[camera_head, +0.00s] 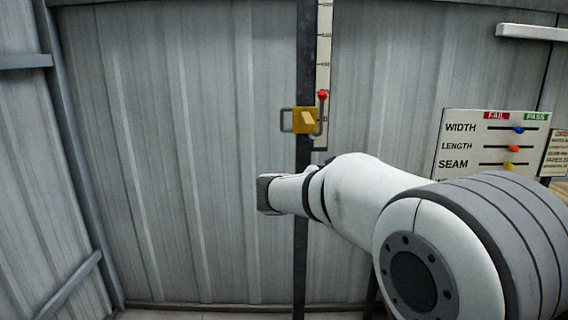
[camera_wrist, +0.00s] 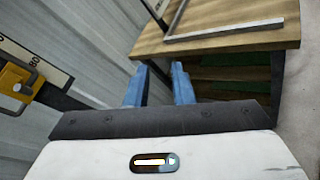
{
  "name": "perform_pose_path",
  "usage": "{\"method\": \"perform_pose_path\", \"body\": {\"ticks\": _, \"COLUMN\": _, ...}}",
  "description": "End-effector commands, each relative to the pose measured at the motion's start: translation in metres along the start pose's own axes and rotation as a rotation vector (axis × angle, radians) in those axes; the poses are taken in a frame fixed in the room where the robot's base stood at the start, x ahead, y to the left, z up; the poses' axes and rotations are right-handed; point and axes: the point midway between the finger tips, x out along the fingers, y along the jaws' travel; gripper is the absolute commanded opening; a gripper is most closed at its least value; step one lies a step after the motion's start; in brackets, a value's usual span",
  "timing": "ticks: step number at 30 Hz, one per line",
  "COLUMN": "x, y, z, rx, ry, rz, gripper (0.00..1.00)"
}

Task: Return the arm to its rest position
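My white arm reaches in from the lower right in the head view, and its far end stops in front of the dark upright post (camera_head: 303,240). My gripper (camera_wrist: 160,68) shows in the wrist view as two blue fingers with a gap between them. It is open, and nothing is seen between the fingers. In the head view the fingers cannot be made out. The wrist view shows a wooden table (camera_wrist: 225,38) beyond the fingertips.
A yellow slider block (camera_head: 302,121) with a handle sits on the post beside a scale (camera_head: 323,50) with a red knob. A FAIL/PASS board (camera_head: 465,155) with coloured sliders is at the right. Corrugated metal wall (camera_head: 190,150) closes the back. A grey frame (camera_wrist: 215,35) lies on the table.

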Motion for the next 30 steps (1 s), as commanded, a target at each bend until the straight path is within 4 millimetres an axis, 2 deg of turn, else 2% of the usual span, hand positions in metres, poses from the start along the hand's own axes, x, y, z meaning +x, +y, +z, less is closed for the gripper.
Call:
{"method": "perform_pose_path", "body": {"ticks": 1, "x": 0.001, "y": -0.026, "z": 0.017, "rx": 0.087, "ry": 0.053, "rz": -0.079, "gripper": 0.22}}
{"method": "perform_pose_path", "body": {"ticks": 3, "x": -0.001, "y": -0.068, "z": 0.023, "rx": 0.231, "ry": 0.137, "rz": -0.204, "gripper": 0.22}}
{"method": "perform_pose_path", "body": {"ticks": 5, "x": -0.007, "y": -0.102, "z": 0.026, "rx": 0.361, "ry": 0.201, "rz": -0.314, "gripper": 0.22}}
{"method": "perform_pose_path", "body": {"ticks": 9, "x": -0.035, "y": -0.172, "z": 0.027, "rx": 0.685, "ry": 0.319, "rz": -0.577, "gripper": 0.22}}
{"method": "perform_pose_path", "body": {"ticks": 12, "x": -0.064, "y": -0.211, "z": 0.024, "rx": 0.931, "ry": 0.378, "rz": -0.767, "gripper": 0.22}}
{"method": "perform_pose_path", "body": {"ticks": 15, "x": -0.093, "y": -0.239, "z": 0.019, "rx": 1.165, "ry": 0.412, "rz": -0.946, "gripper": 0.22}}
{"method": "perform_pose_path", "body": {"ticks": 18, "x": -0.117, "y": -0.256, "z": 0.014, "rx": 1.359, "ry": 0.427, "rz": -1.092, "gripper": 0.22}}
{"method": "perform_pose_path", "body": {"ticks": 22, "x": -0.137, "y": -0.266, "z": 0.008, "rx": 1.524, "ry": 0.432, "rz": -1.217, "gripper": 0.22}}
{"method": "perform_pose_path", "body": {"ticks": 30, "x": -0.142, "y": -0.271, "z": 0.005, "rx": 1.594, "ry": 0.430, "rz": -1.272, "gripper": 0.22}}
